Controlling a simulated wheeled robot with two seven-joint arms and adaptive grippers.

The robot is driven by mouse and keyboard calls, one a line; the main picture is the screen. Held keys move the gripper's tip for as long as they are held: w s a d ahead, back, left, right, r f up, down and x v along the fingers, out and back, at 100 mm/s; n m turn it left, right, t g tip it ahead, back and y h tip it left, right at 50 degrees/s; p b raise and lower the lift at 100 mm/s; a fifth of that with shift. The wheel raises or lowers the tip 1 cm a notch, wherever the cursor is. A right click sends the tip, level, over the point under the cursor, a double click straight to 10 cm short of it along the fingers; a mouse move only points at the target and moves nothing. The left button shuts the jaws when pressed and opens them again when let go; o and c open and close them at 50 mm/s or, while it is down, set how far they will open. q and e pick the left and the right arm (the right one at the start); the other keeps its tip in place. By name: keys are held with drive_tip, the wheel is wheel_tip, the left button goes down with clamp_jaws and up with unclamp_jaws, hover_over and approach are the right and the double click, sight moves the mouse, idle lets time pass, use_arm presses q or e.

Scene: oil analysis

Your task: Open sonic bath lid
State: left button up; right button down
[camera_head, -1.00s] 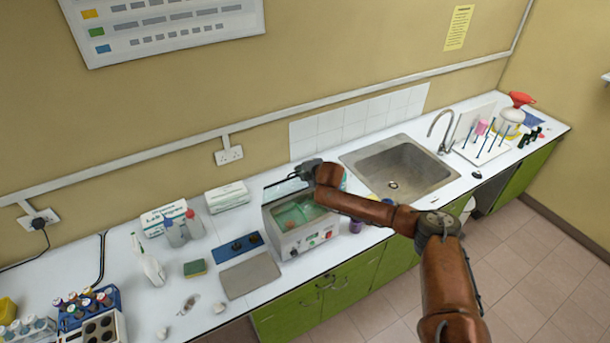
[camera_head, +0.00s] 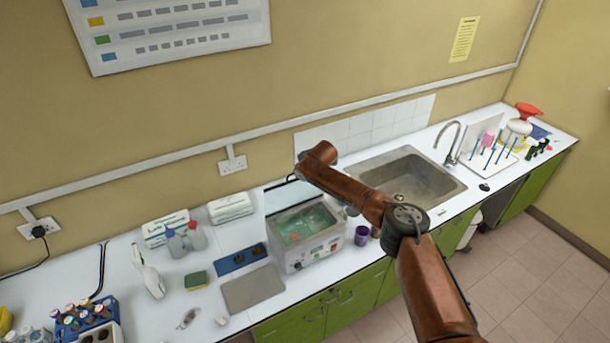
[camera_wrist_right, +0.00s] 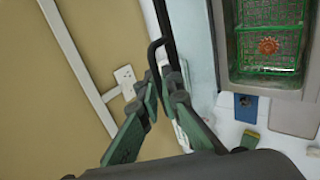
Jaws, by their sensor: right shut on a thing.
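The sonic bath (camera_head: 328,243) is a grey box on the bench. Its top is uncovered and shows a green mesh basket (camera_head: 302,224), also seen in the right wrist view (camera_wrist_right: 270,15), with a reddish-brown gear-like part in it. The lid (camera_head: 285,197) stands raised along the back of the bath, a pale panel with a dark edge. My right gripper (camera_wrist_right: 163,82) is shut on the lid's black handle (camera_wrist_right: 152,52). In the head view the hand is hidden behind my forearm. My left gripper is in neither view.
A sink (camera_head: 408,178) and purple cup (camera_head: 362,236) are right of the bath. The wall with a socket (camera_head: 232,165) rises close behind.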

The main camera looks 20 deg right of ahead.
drive_tip(key=shift+a+f, duration=0.1)
drive_tip(key=shift+f, duration=0.1)
idle(0.3)
drive_tip(key=c, duration=2.1)
unclamp_jaws()
drive_tip(key=shift+w, duration=0.1)
drive_tip(key=shift+r, duration=0.15)
drive_tip(key=v, duration=1.2)
